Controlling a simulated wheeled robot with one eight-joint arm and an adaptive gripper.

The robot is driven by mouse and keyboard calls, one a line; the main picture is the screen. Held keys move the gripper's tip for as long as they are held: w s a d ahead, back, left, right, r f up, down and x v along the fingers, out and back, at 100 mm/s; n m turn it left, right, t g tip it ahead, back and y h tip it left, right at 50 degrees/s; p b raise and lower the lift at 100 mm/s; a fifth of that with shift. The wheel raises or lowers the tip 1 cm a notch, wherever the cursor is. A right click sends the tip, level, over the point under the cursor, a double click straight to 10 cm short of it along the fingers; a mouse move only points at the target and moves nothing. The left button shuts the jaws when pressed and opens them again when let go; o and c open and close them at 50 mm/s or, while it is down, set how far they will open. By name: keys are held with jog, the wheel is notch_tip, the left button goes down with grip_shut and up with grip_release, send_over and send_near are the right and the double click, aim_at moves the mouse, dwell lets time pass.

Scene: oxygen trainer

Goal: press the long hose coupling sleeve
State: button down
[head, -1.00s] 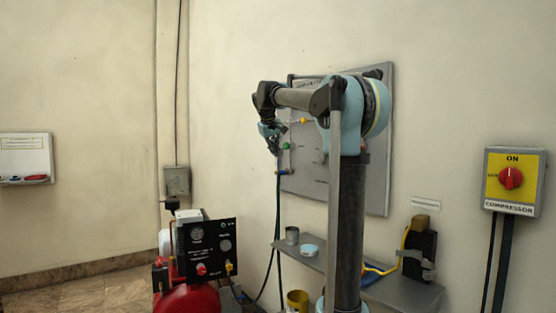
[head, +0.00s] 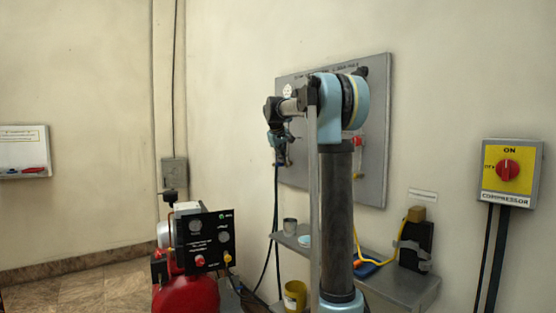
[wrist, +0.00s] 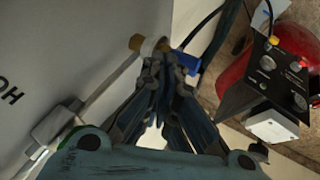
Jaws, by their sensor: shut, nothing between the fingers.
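My gripper (head: 280,160) is in front of the lower left of the grey wall board, and it also shows in the wrist view (wrist: 162,66). Its fingers are shut and empty. Just beyond the fingertips are a brass fitting (wrist: 136,42) with a pale ring and a blue part (wrist: 187,62) beside it. These look like the hose coupling, but I cannot make out which piece is the sleeve. The fingers partly cover it, and I cannot tell whether they touch it. A black hose (head: 276,215) hangs below the gripper in the head view.
The grey board (head: 376,190) is on the wall behind my arm. A red compressor (head: 186,297) with a black panel (head: 205,242) stands at lower left. A compressor switch (head: 509,180) is at right.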

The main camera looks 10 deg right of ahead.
jog(key=shift+d, duration=0.1)
jog(key=shift+w+d, duration=0.5)
jog(key=shift+d, duration=0.35)
jog(key=shift+r, duration=0.1)
jog(key=v, duration=1.2)
jog(key=shift+s+a, duration=0.1)
dwell(0.3)
